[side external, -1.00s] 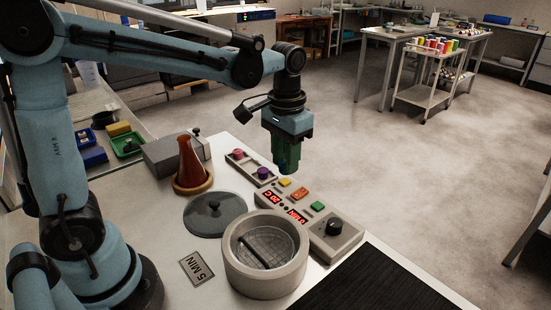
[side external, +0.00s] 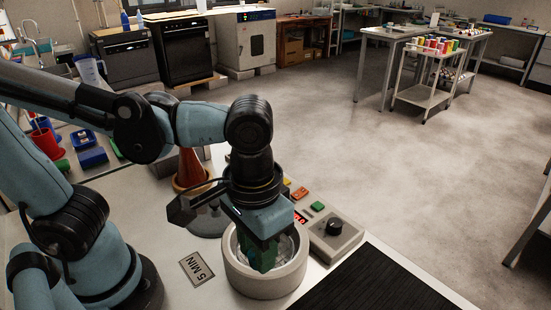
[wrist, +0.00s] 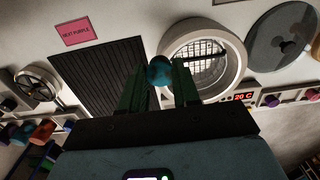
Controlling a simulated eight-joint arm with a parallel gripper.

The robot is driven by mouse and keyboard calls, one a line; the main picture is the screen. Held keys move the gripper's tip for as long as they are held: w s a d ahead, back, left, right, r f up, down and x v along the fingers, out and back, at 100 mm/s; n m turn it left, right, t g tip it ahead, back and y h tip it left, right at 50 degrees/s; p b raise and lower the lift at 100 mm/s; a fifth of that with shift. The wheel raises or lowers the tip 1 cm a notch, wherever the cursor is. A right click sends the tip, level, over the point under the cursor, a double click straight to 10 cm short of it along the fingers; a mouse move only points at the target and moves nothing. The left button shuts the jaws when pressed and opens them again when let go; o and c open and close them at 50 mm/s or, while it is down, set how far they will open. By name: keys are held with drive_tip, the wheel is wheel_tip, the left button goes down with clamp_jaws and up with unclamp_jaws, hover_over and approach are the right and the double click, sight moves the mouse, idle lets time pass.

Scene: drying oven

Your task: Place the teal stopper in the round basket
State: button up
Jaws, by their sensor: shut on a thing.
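My gripper (side external: 262,262) points down over the round grey oven body (side external: 240,278) in the side view. Its green fingers (wrist: 160,82) are shut on the teal stopper (wrist: 160,68), which shows between the fingertips in the wrist view. The stopper is hard to make out in the side view. The round basket (wrist: 211,66), a wire mesh, sits inside the oven ring, just right of the stopper in the wrist view. In the side view my gripper hides much of the opening, and I cannot tell the stopper's exact height over the mesh.
The control box (side external: 336,232) with knob and buttons stands beside the oven. The round lid (wrist: 283,38) lies on the bench; my arm partly hides it in the side view. An orange flask (side external: 191,168) stands behind.

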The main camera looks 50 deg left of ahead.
drive_tip(key=w+a+f, duration=0.4)
drive_tip(key=w, duration=0.1)
drive_tip(key=w+a+f, duration=0.2)
drive_tip(key=shift+w+a, duration=0.15)
drive_tip(key=shift+w, duration=0.1)
drive_tip(key=shift+f, duration=1.95)
drive_tip(key=o, duration=1)
drive_tip(key=shift+f, duration=0.1)
wheel_tip(320, 180, up, 12)
drive_tip(key=a+t, duration=0.2)
drive_tip(key=a, duration=0.1)
drive_tip(key=w+a+t, duration=0.1)
drive_tip(key=a+t, duration=0.1)
drive_tip(key=a, duration=0.1)
drive_tip(key=a+t, duration=0.3)
drive_tip(key=shift+w+a+f, duration=0.2)
drive_tip(key=shift+a+f, duration=0.05)
drive_tip(key=shift+f, duration=0.15)
